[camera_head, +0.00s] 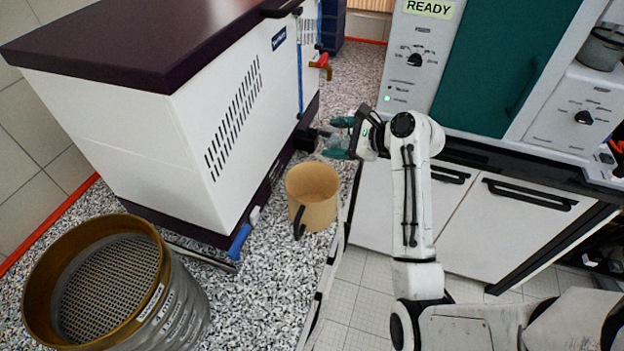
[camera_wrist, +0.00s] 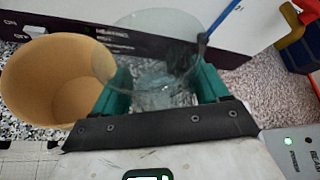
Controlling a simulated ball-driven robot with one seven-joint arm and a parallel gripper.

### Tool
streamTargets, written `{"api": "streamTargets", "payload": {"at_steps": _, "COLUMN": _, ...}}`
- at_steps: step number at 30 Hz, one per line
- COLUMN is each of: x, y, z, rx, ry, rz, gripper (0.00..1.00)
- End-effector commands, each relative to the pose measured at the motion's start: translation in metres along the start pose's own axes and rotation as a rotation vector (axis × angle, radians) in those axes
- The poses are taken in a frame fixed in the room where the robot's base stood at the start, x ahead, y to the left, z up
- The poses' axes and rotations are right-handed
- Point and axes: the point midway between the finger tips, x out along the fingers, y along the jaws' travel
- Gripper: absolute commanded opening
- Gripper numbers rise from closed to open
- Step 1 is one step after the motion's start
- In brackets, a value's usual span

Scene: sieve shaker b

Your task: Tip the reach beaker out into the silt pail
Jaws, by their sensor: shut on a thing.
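The silt pail, a tan pail (camera_head: 318,213) with a dark handle, stands upright on the speckled counter; its rim and inside show at the left of the wrist view (camera_wrist: 30,85). My gripper (camera_head: 338,138) is beyond and above the pail in the head view. Its green fingers (camera_wrist: 160,88) are shut on a clear glass beaker (camera_wrist: 150,35), taken as the reach beaker. The beaker is to the right of the pail in the wrist view. Something greyish shows in or through its glass; I cannot tell its contents. In the head view the beaker is hard to make out.
A white cabinet with a dark top (camera_head: 150,110) stands close behind the pail. A large brass-rimmed sieve (camera_head: 110,285) is at the front left. A green-doored oven (camera_head: 490,65) is at the right. A blue tube (camera_wrist: 222,20) runs by the beaker.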

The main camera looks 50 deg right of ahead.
Motion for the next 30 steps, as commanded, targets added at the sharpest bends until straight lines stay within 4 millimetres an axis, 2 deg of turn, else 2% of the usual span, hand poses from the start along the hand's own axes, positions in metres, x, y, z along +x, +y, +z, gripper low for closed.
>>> {"api": "streamTargets", "payload": {"at_steps": 9, "x": -0.003, "y": 0.007, "z": 0.013, "rx": -0.141, "ry": 0.04, "rz": -0.055, "gripper": 0.34}}
{"api": "streamTargets", "payload": {"at_steps": 16, "x": -0.001, "y": 0.01, "z": 0.01, "rx": -0.238, "ry": 0.07, "rz": -0.095, "gripper": 0.34}}
{"api": "streamTargets", "payload": {"at_steps": 30, "x": -0.002, "y": 0.008, "z": 0.011, "rx": -0.296, "ry": 0.085, "rz": -0.119, "gripper": 0.34}}
